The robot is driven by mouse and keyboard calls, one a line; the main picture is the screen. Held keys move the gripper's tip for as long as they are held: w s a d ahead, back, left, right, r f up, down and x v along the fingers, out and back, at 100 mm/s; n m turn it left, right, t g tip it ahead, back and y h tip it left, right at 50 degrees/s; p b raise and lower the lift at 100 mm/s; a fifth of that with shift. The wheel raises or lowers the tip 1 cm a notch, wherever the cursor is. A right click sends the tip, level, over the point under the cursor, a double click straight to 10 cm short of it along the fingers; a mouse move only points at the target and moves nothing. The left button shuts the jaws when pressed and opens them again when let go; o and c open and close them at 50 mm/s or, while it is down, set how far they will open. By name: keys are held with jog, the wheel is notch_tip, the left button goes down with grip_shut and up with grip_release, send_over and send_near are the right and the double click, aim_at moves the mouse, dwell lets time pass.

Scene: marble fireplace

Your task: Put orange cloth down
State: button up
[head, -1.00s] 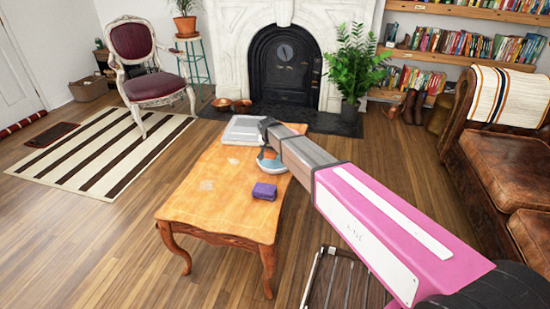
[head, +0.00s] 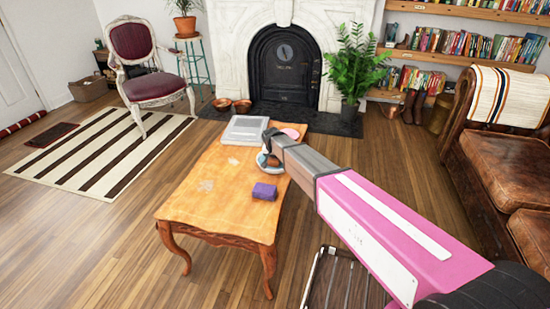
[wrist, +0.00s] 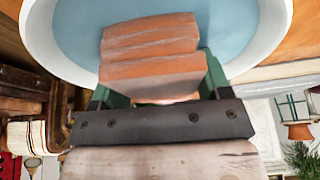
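The orange cloth (wrist: 152,50) shows in the wrist view as a thick folded stack between my gripper's green fingers. My gripper (wrist: 158,82) appears shut on it. Behind the cloth is a blue dish with a white rim (wrist: 270,45). I cannot tell whether the cloth touches the dish. In the head view my gripper (head: 268,148) is over the right side of the wooden table (head: 215,205), at the dish (head: 263,161). The cloth is mostly hidden there.
A purple block (head: 264,191) lies on the table in front of the dish. A grey book-like item (head: 243,130) lies at the far end, with a pink round item (head: 290,133) beside it. The table's near left part is clear.

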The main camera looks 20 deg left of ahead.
jog(key=shift+o, duration=1.3)
jog(key=v, duration=1.2)
jog(key=s+d+f+g+h, duration=0.1)
jog(key=d+f, duration=0.1)
jog(key=d, duration=1.4)
jog(key=d+f+g, duration=0.1)
jog(key=d+f, duration=0.1)
jog(key=d, duration=1.3)
jog(key=s+d+g, duration=0.1)
jog(key=s+d, duration=0.3)
jog(key=d, duration=0.4)
jog(key=s+d+f, duration=0.1)
jog(key=s+d, duration=0.4)
jog(key=d, duration=0.4)
jog(key=s+d+f+m+g, duration=0.1)
jog(key=s+d, duration=0.4)
jog(key=d, duration=0.3)
jog(key=shift+g+y, duration=0.3)
